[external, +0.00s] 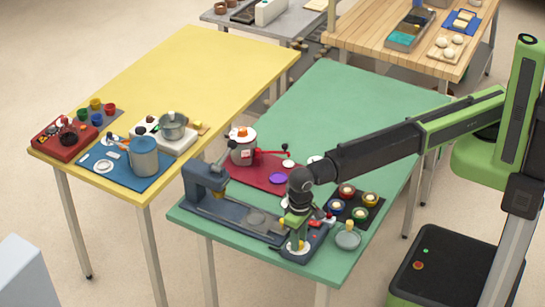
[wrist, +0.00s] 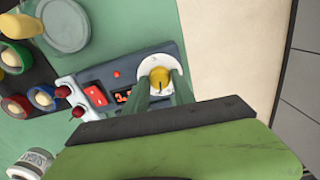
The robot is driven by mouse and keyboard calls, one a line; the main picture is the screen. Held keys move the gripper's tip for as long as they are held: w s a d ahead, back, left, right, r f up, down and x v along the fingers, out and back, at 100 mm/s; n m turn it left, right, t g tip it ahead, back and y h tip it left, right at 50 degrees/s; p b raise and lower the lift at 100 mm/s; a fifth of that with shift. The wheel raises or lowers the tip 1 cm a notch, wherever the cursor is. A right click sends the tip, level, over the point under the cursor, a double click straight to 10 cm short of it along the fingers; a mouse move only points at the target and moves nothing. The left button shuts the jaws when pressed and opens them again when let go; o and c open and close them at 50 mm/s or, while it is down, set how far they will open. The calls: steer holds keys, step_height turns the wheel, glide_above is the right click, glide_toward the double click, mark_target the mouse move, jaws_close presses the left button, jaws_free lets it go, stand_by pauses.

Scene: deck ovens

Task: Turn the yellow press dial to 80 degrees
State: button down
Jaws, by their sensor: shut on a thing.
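The yellow press dial (wrist: 160,76) sits on a round white plate (wrist: 149,65) at the end of the grey control panel (wrist: 119,72) in the wrist view. My gripper (wrist: 164,84) is over it, its two green fingers on either side, shut on the dial. A dark pointer line shows on the dial's face. The panel has a small display with red digits too small to read. In the external view my gripper (external: 297,240) points down at the front end of the blue-grey press (external: 235,218), largely hiding the dial; the white plate (external: 298,250) shows below.
A red switch (wrist: 95,95) and red-tipped knobs (wrist: 62,92) are beside the display. The green table's (external: 330,100) far part is clear.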

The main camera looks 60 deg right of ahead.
steer(key=shift+m, duration=0.8)
steer(key=c, duration=1.1)
jaws_free()
steer(key=shift+o, duration=0.2)
steer(key=shift+r, duration=0.1)
step_height(320, 180, up, 17)
steer(key=p, duration=1.7)
